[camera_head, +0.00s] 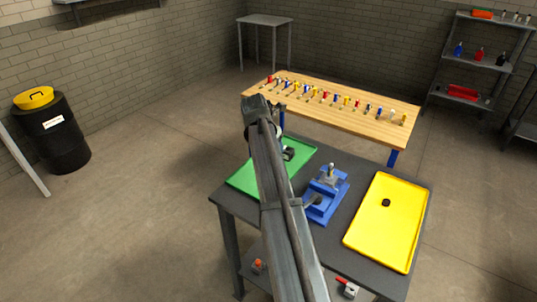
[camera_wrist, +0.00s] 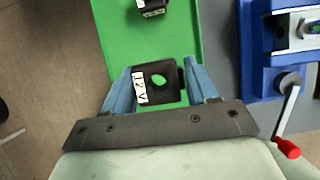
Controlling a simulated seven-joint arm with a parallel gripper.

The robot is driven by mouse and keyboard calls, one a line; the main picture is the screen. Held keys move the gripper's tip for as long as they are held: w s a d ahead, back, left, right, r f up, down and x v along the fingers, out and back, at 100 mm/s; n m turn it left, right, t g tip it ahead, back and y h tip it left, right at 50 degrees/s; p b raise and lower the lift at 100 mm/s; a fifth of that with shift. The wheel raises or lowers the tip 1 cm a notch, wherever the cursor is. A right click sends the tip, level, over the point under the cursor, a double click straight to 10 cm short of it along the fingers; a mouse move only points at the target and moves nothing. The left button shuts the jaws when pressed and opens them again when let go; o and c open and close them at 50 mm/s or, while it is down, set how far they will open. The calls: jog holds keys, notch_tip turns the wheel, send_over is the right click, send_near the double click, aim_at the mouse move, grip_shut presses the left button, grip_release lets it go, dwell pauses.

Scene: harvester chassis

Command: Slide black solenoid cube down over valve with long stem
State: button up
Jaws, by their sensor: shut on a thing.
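In the wrist view my gripper (camera_wrist: 159,78) is shut on a black solenoid cube (camera_wrist: 166,96) marked "12V", with one blue finger on each side. The cube's round hole shows green from the tray beyond it. A second black cube (camera_wrist: 152,9) lies on the green tray at the top edge. In the head view a small valve (camera_head: 331,170) stands upright in the blue vise (camera_head: 322,203). The vise (camera_wrist: 259,70) is to the right of my gripper in the wrist view. In the head view my arm hides my gripper's fingers.
The green tray (camera_head: 243,180) lies left of the vise and a yellow tray (camera_head: 409,197) lies right, with a small black part (camera_head: 386,202) on it. The vise handle has a red knob (camera_wrist: 286,148). Several small coloured parts line the wooden table (camera_head: 353,121) behind.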

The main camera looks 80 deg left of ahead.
jog(key=w+d+r+m, duration=0.1)
jog(key=w+d+r, duration=0.15)
jog(key=w, duration=0.35)
jog(key=w+d+r+m, duration=0.1)
jog(key=w+r, duration=0.2)
jog(key=w, duration=0.4)
jog(key=shift+n, duration=0.6)
jog(key=w+d+r, duration=0.1)
jog(key=d, duration=0.2)
jog(key=w+d+r, duration=0.1)
jog(key=d, duration=0.2)
jog(key=w+d+r, duration=0.1)
jog(key=w+d, duration=0.1)
jog(key=d, duration=0.1)
jog(key=shift+d, duration=0.1)
jog(key=shift+n, duration=0.4)
jog(key=shift+s, duration=0.1)
jog(key=shift+f, duration=0.1)
send_over(331, 167)
jog(key=shift+w+f, duration=0.2)
jog(key=shift+f, duration=1.9)
jog(key=shift+f, duration=3)
